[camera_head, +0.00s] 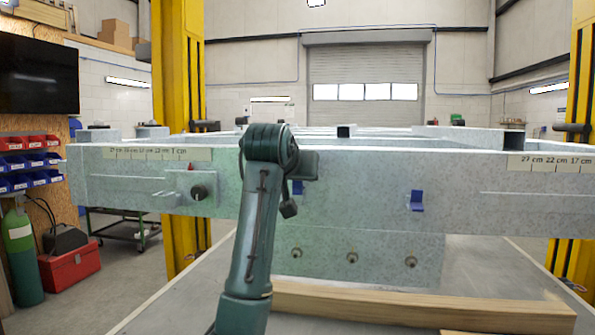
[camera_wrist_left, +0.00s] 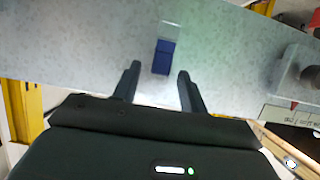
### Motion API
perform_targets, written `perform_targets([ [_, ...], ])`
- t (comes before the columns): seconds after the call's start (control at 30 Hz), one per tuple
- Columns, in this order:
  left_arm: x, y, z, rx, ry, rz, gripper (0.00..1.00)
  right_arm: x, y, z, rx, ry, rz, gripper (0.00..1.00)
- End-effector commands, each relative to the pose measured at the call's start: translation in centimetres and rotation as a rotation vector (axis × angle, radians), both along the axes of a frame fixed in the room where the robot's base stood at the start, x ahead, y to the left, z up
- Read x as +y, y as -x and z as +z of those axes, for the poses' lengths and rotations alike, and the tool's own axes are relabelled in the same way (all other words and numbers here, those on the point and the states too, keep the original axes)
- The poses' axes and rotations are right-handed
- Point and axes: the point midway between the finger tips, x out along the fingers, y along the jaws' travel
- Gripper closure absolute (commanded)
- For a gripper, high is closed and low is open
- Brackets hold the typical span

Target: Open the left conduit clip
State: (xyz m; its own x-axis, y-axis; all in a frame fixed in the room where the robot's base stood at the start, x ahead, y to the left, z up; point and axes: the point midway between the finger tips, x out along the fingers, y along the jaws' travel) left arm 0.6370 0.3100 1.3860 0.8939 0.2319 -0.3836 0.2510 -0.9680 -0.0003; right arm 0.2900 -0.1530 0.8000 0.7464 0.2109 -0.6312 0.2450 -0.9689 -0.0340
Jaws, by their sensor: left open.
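The left conduit clip is a small blue piece on the grey speckled front beam of the trailer frame. In the head view the left clip (camera_head: 297,187) shows just right of my left arm, partly covered by it. In the left wrist view the clip (camera_wrist_left: 163,57) lies between and just beyond the two fingertips of my left gripper (camera_wrist_left: 159,70). A paler strip adjoins the clip there. The gripper is open, with a gap on both sides of the clip; I cannot tell its depth from the beam. My right gripper is not in view.
A second blue clip (camera_head: 416,200) is on the beam farther right. A round dark knob (camera_head: 199,192) sticks out of the beam at left. Below, a plate has several bolts (camera_head: 352,257). A wooden plank (camera_head: 420,304) lies on the surface in front. Yellow posts (camera_head: 180,90) stand behind.

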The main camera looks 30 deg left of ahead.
Motion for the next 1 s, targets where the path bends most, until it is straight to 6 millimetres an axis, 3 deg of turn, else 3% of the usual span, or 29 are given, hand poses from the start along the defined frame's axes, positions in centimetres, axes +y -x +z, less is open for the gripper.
perform_targets([
  [0.2, 0.4, -1.7, -0.7, 0.000, 0.000, 0.000, 0.57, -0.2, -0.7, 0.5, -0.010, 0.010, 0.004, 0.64],
  [0.5, 0.5, -1.8, -0.8, 0.000, 0.000, 0.000, 0.57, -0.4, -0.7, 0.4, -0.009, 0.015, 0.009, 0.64],
  [1.0, 0.5, -1.8, -0.8, -0.001, 0.000, 0.000, 0.98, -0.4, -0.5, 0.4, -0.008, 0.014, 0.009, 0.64],
])
